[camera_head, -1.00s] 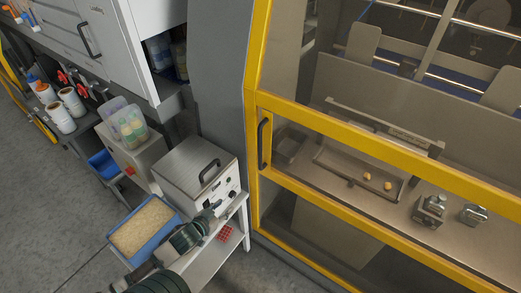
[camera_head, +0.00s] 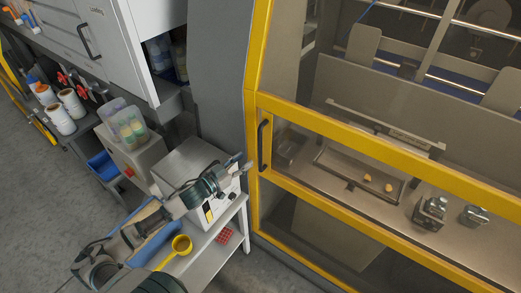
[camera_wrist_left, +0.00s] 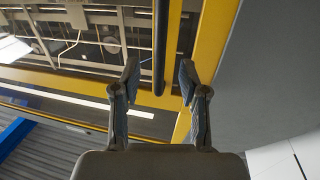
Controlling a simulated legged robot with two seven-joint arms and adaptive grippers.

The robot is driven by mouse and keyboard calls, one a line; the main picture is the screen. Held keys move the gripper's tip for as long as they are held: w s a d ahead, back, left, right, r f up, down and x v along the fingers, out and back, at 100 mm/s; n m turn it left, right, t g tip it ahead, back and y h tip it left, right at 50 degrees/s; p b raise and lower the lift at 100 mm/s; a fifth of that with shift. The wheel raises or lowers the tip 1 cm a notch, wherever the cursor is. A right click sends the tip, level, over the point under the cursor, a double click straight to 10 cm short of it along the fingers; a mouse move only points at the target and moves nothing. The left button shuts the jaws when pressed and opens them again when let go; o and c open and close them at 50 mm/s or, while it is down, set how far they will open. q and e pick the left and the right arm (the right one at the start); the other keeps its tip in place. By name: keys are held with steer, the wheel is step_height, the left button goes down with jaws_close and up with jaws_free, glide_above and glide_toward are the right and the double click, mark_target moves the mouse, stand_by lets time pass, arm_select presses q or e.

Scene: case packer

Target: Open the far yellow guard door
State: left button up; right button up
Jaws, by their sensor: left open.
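The yellow guard door (camera_head: 350,126) is a clear-paned yellow frame on the machine at the right of the head view, and it looks shut. Its black upright handle (camera_head: 263,146) is on the left end of the frame. My left gripper (camera_head: 245,167) is open and empty, just left of the handle in the head view. In the left wrist view the handle (camera_wrist_left: 161,45) runs down from the top edge, between the lines of the two open fingers (camera_wrist_left: 160,72). No finger visibly touches it. My right gripper is not in view.
A grey box-shaped device (camera_head: 190,160) stands on a light bench (camera_head: 215,262) beneath my left arm. A yellow scoop (camera_head: 181,244) and a red rack (camera_head: 225,235) are on the bench. My arm mostly hides a blue tray (camera_head: 155,243). Behind the pane lie small yellowish pieces (camera_head: 367,178).

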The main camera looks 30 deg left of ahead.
arm_select(q)
steer(key=shift+p+x, duration=0.5)
steer(key=shift+x, duration=3.9)
steer(key=shift+a, duration=0.15)
jaws_close()
